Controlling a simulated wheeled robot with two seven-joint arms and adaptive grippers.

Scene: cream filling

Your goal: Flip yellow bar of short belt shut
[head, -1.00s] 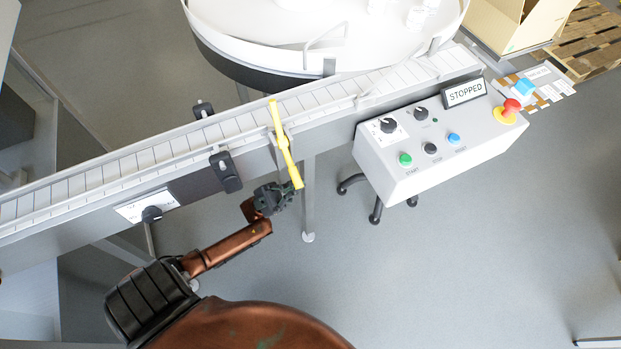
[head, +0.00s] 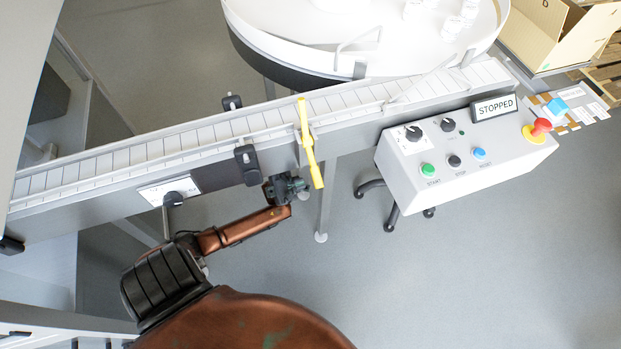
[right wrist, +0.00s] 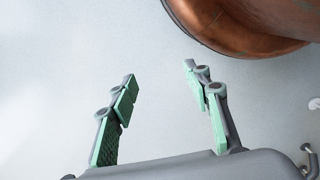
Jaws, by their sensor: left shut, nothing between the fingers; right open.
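The yellow bar (head: 309,148) is in the head view at the short belt (head: 265,122). Its far end lies over the belt's slats and its near end sticks out past the belt's near side, over the floor. My left gripper (head: 297,187) is shut and empty, just left of the bar's near end; whether it touches the bar I cannot tell. My right gripper (right wrist: 162,85) is open and empty in the right wrist view, with bare floor beyond its fingers. It is not seen in the head view.
A black sensor bracket (head: 246,164) sits on the belt's near side, left of the bar. A round white table (head: 385,50) is behind the belt.

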